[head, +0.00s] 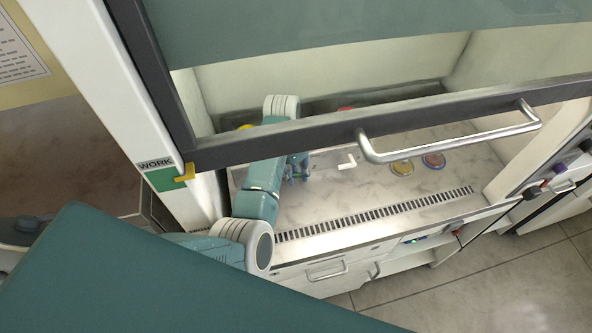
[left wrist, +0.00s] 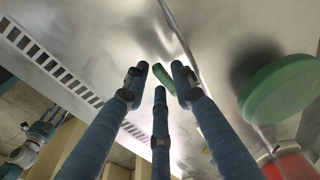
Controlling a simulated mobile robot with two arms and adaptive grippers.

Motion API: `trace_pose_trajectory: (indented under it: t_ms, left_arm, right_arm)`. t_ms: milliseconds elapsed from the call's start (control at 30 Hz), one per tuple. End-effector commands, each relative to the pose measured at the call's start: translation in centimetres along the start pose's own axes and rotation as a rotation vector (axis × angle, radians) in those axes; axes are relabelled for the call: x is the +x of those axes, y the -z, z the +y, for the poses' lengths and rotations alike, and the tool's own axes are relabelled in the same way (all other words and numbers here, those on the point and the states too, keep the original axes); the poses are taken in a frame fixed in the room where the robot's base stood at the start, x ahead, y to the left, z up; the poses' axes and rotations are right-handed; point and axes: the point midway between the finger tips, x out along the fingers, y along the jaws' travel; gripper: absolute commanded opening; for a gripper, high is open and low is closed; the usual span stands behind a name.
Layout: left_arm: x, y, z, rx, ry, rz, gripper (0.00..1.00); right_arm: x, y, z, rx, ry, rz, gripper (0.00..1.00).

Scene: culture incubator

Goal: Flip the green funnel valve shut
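My left gripper (head: 298,167) is inside the cabinet, low over its work surface, at the end of the arm reaching in from the left. In the left wrist view its three blue fingers (left wrist: 155,80) are spread apart and hold nothing. A small green bar, seemingly the valve lever (left wrist: 164,78), shows just beyond the fingertips, between the middle and right fingers. I cannot tell whether a finger touches it. A larger green disc (left wrist: 283,88) is at the right of that view, clear of the fingertips. The funnel itself is not clearly seen in the head view.
The raised sash has a metal handle (head: 450,140) across the opening. A small white bent piece (head: 347,162) and two round dishes (head: 402,167) (head: 433,160) lie right of my gripper. A slotted grille (head: 375,213) runs along the front. A red object (left wrist: 290,167) is beneath the green disc.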

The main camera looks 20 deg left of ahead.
Motion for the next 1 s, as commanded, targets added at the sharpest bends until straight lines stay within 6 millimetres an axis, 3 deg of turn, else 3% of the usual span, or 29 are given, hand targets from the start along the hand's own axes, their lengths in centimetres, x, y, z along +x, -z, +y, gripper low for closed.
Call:
trace_pose_trajectory:
  t_ms: [167,600,800,1000]
  left_arm:
    - [-1.8,0.0,-0.1,0.0,0.005,0.001,0.26]
    - [-10.4,0.0,-0.1,0.0,0.005,0.001,0.26]
    - [-11.9,0.0,0.0,0.0,0.001,0.001,0.26]
    - [-12.0,0.0,0.0,0.0,0.0,0.001,0.26]
  right_arm:
    - [0.0,0.0,-0.1,0.0,0.001,0.0,0.4]
    - [0.0,0.0,0.0,-0.001,0.0,0.001,0.4]
    - [0.0,0.1,0.0,-0.001,0.0,0.001,0.4]
    - [0.0,0.1,0.0,-0.001,0.0,0.001,0.4]
